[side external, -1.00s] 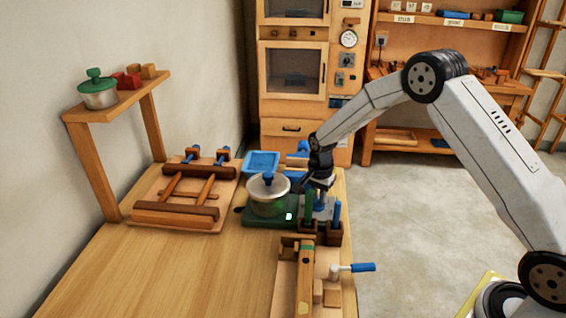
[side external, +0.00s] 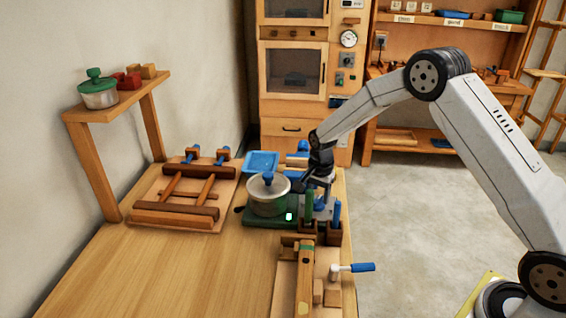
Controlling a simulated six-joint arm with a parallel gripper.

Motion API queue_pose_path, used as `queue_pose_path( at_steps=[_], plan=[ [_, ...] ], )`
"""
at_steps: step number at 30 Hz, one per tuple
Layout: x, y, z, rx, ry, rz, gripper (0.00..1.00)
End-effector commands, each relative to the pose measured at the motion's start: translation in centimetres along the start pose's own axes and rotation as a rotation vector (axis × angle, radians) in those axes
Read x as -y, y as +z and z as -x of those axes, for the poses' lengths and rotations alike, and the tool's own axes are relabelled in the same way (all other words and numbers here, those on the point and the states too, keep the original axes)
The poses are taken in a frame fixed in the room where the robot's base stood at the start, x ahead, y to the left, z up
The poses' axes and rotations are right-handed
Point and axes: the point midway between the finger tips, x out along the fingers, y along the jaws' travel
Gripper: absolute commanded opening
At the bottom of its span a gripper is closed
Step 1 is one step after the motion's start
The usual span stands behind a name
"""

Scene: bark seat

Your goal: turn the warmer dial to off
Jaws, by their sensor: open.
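The green warmer (side external: 262,219) sits on the table with a lit spot (side external: 289,216) on its front corner. A metal pot (side external: 266,199) with a blue lid knob stands on it. My gripper (side external: 319,191) is just right of the pot, pointing down over the grey right part of the warmer. A small blue piece (side external: 319,204) shows below the fingers; it may be the dial, but its setting cannot be read. The jaws are open, and I cannot tell whether they touch it.
A dark holder (side external: 320,236) with green and blue handles stands close in front of my gripper. A wooden jig (side external: 305,270) with a blue-handled crank lies nearer. A blue tray (side external: 262,162) is behind the pot. The table's left front is clear.

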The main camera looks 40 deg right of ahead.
Motion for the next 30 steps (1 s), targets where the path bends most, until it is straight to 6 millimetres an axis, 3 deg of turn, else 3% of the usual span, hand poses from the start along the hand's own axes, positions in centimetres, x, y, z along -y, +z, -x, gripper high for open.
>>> queue_pose_path(
  at_steps=[16,30],
  plan=[
    [0.0,0.0,6.3,-0.001,-0.001,0.000,0.56],
    [0.0,0.0,7.1,0.000,0.000,0.000,0.56]
  ],
)
